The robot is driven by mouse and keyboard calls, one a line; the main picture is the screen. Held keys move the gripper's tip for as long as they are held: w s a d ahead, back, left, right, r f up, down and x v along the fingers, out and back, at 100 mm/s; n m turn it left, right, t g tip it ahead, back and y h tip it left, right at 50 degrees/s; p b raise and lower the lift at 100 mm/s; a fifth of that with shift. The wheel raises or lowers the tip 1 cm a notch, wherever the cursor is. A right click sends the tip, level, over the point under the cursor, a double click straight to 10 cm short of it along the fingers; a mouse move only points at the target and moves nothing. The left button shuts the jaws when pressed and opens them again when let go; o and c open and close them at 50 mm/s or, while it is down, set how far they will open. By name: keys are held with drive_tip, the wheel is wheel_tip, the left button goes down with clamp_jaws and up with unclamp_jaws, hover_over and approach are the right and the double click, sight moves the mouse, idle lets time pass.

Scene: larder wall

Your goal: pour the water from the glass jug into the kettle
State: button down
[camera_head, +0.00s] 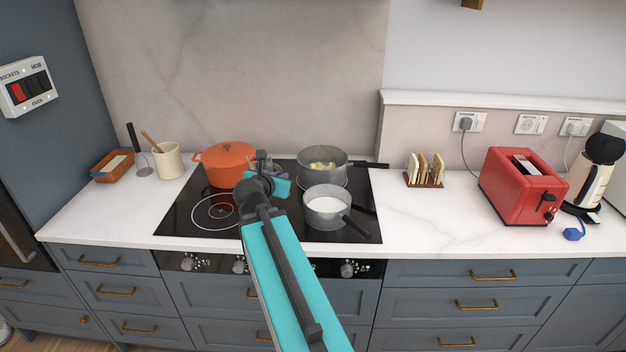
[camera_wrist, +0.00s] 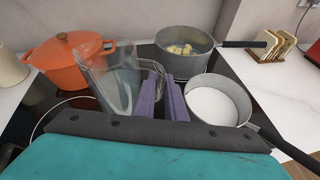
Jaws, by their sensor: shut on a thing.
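The clear glass jug (camera_wrist: 112,80) is in front of my gripper in the wrist view, beside the purple fingers (camera_wrist: 163,100). The fingers are close together, shut on the jug at its right side; the exact grip is hard to see. The water level in it is unclear. In the head view my gripper (camera_head: 278,172) is above the hob, and the jug (camera_head: 260,160) is mostly hidden by my arm.
On the black hob (camera_head: 180,220) stand an orange pot (camera_head: 226,165), a grey pan with yellow pieces (camera_head: 322,170) and a pan of white contents (camera_head: 327,208). A toast rack (camera_head: 424,184) and red toaster (camera_head: 520,185) stand right. Counter between hob and toaster is mostly clear.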

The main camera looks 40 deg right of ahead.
drive_tip(key=w+a+r+n+t+y, duration=0.25)
drive_tip(key=w+a, duration=0.25)
drive_tip(key=a, duration=0.5)
drive_tip(key=w+a+r+n+t+y, duration=0.1)
drive_tip(key=w+a+n+t+y, duration=0.2)
drive_tip(key=a, duration=0.6)
drive_tip(key=w+a+r+n+t+y, duration=0.1)
drive_tip(key=w+a+r+n+y, duration=0.15)
drive_tip(key=w+a, duration=0.55)
drive_tip(key=a+f+n+y+b, duration=0.3)
drive_tip(key=a+f+b, duration=0.4)
drive_tip(key=a+b, duration=0.3)
drive_tip(key=shift+s+a, duration=0.3)
drive_tip(key=shift+a, duration=0.4)
drive_tip(key=shift+s+a+f, duration=0.1)
